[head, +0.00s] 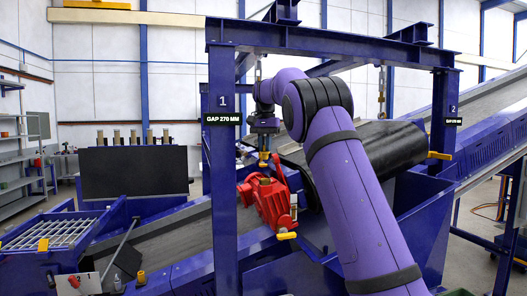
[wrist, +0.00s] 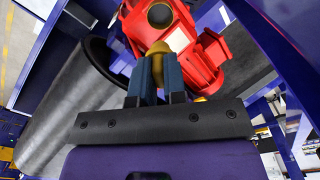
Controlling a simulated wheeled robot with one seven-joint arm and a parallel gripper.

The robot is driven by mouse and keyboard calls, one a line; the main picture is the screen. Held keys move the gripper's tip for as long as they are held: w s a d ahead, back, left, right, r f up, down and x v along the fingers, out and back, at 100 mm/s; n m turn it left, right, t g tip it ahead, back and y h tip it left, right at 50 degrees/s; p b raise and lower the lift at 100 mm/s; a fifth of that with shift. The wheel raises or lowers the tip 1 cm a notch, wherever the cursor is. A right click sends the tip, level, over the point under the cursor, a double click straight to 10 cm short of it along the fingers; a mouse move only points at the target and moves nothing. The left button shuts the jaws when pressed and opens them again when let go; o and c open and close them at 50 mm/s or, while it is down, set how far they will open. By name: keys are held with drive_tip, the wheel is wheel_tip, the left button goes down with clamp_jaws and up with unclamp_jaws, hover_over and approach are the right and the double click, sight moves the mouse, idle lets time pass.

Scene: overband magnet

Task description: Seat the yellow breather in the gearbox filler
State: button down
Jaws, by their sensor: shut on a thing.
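My gripper (head: 263,148) is above the red gearbox (head: 268,204) in the head view, pointing down. It is shut on the yellow breather (head: 263,163), a small piece that hangs below the fingertips. The gearbox filler (head: 265,182) shows as a dull yellow fitting on top of the gearbox, just below the breather; a small gap seems to part them. In the wrist view, the two blue fingers (wrist: 160,72) hold the yellow breather (wrist: 158,48). Beyond it is the red gearbox (wrist: 205,60) with a dark round opening (wrist: 160,15). The breather's lower end is hidden there.
A blue frame (head: 222,170) stands left of the gearbox, with a crossbeam above. A large dark roller (head: 385,160) lies behind my arm. A belt conveyor (head: 180,235) runs left of the gearbox. Another yellow part (head: 287,236) sticks out low on the gearbox.

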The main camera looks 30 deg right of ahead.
sight(265, 154)
drive_tip(key=shift+f, duration=0.1)
drive_tip(key=shift+f, duration=2.85)
drive_tip(key=shift+f, duration=1.3)
drive_tip(key=c, duration=1.1)
unclamp_jaws()
wheel_tip(265, 154, up, 10)
drive_tip(key=shift+r, duration=0.35)
drive_tip(key=shift+a, duration=0.1)
